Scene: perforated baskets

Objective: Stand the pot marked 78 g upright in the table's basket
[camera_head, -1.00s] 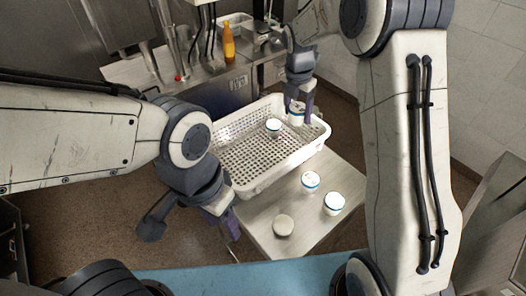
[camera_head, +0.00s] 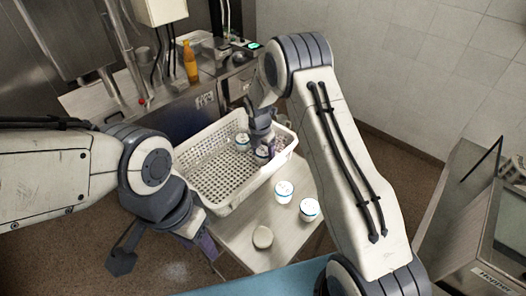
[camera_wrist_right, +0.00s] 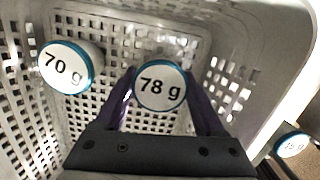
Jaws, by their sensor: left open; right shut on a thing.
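The pot marked 78 g (camera_wrist_right: 161,86) has a white lid with a blue rim and sits between the fingers of my right gripper (camera_wrist_right: 160,98), which is shut on it. In the head view my right gripper (camera_head: 262,142) holds this pot (camera_head: 263,155) inside the white perforated basket (camera_head: 281,157), near its right end. The pot looks upright, lid up; I cannot tell whether it touches the basket floor. A pot marked 70 g (camera_wrist_right: 66,67) stands in the basket to its left. My left gripper (camera_head: 207,246) is open and empty, left of the table's front.
Two blue-rimmed pots (camera_head: 284,191) (camera_head: 309,209) and a plain pale round piece (camera_head: 262,237) are on the table (camera_head: 240,238) in front of the basket. The basket's left part is empty. An orange bottle (camera_head: 190,62) stands on the counter behind.

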